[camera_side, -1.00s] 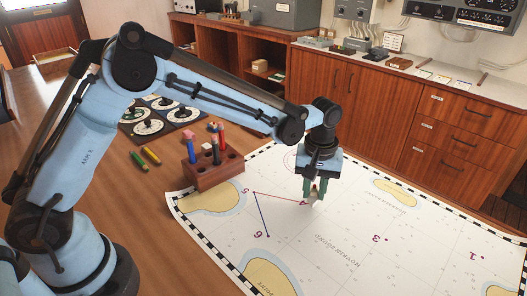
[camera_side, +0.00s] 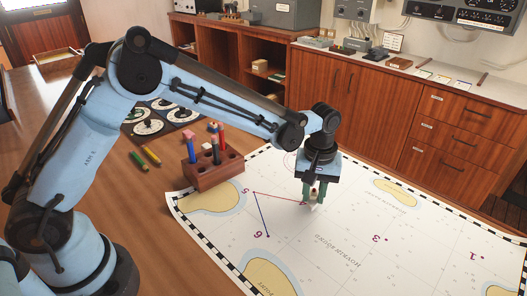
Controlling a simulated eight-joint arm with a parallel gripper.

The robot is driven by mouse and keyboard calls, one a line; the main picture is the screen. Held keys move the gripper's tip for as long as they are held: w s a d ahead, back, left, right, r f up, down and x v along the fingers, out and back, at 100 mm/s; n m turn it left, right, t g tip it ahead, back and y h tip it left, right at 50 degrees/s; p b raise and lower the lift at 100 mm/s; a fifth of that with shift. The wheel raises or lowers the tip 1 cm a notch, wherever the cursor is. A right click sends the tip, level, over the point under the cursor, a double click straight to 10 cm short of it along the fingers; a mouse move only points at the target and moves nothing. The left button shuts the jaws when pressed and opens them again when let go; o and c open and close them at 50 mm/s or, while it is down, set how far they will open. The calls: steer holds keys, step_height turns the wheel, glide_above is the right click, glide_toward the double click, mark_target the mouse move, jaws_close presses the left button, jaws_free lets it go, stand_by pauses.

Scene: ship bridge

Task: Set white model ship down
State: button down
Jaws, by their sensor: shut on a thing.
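My gripper (camera_side: 313,194) points down over the sea chart (camera_side: 340,235), close to its surface near the red line's right end. Only a small pale part of the ship shows at the fingertips; the fingers hide the rest. I cannot tell whether the ship touches the chart.
A wooden pen holder (camera_side: 214,171) with several pens stands left of my gripper. The chart's right side is clear. Wooden cabinets (camera_side: 400,110) stand beyond the table.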

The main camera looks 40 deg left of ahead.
steer(key=shift+f, duration=0.4)
stand_by(0.7)
steer(key=c, duration=0.8)
jaws_free()
step_height(320, 180, up, 11)
steer(key=s+a+r+m+t, duration=0.3)
steer(key=s+a+r, duration=0.3)
steer(key=s+a, duration=0.1)
steer(key=s+a+f+m+t, duration=0.1)
steer(key=s+a, duration=0.1)
steer(key=s, duration=0.1)
steer(key=s+a+f+m+t, duration=0.1)
steer(key=s+a, duration=0.1)
steer(key=s, duration=0.2)
steer(key=s+a+f+m+t, duration=0.1)
steer(key=s+a+t, duration=0.1)
steer(key=s+a, duration=0.1)
steer(key=shift+s+f+m, duration=0.15)
steer(key=shift+f+m, duration=0.05)
steer(key=shift+m, duration=0.2)
